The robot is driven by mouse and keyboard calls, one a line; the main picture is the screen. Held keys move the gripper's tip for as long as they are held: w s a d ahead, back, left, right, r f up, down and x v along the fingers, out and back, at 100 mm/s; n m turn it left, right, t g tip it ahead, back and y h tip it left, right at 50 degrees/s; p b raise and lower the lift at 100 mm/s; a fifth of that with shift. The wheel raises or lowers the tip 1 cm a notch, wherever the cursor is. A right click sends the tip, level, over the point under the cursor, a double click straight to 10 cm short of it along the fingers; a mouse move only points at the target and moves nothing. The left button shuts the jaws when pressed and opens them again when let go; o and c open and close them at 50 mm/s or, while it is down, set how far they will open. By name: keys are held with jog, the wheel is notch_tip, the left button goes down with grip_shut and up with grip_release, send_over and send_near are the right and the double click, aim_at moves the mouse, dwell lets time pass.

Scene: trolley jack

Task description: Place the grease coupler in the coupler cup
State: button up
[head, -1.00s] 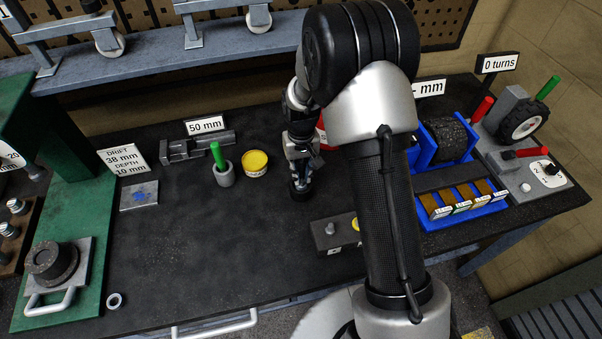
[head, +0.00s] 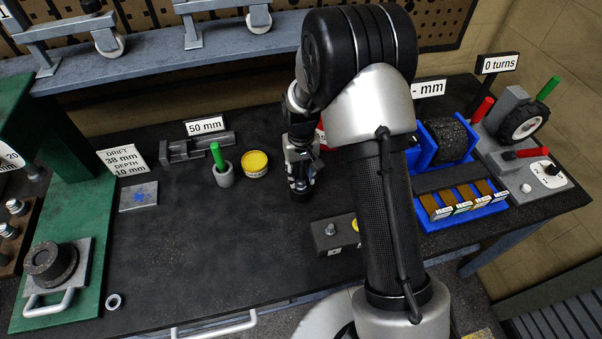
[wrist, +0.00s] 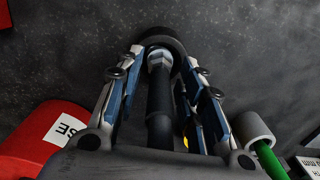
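My gripper (head: 301,183) points down over the table, right of the yellow tin. In the wrist view (wrist: 162,58) its fingers lie close on both sides of a dark rod with a silver hex collar, which I take for the grease coupler (wrist: 159,85). It looks held. A black round piece (wrist: 163,36) sits at the fingertips; I cannot tell whether it is part of the coupler or the coupler cup's rim. The gap to the table is unclear.
A grey cup (head: 225,178) with a green handle and a yellow tin (head: 255,163) stand to the left. A red body (wrist: 38,135), partly hidden in the head view, is close by. A dark block (head: 330,240) lies in front. The table's left middle is clear.

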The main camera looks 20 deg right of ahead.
notch_tip(320, 180, up, 12)
jog(key=shift+r+p, duration=0.25)
jog(key=shift+p, duration=0.8)
jog(key=s+r+t, duration=0.2)
jog(key=s+r, duration=0.8)
jog(key=r, duration=0.4)
jog(key=s+r+t, duration=0.2)
jog(key=s+r, duration=0.1)
jog(key=s, duration=1.5)
jog(key=shift+r+t, duration=0.2)
jog(key=shift+t, duration=0.1)
jog(key=shift+w, duration=0.1)
notch_tip(320, 180, down, 8)
jog(key=b, duration=0.8)
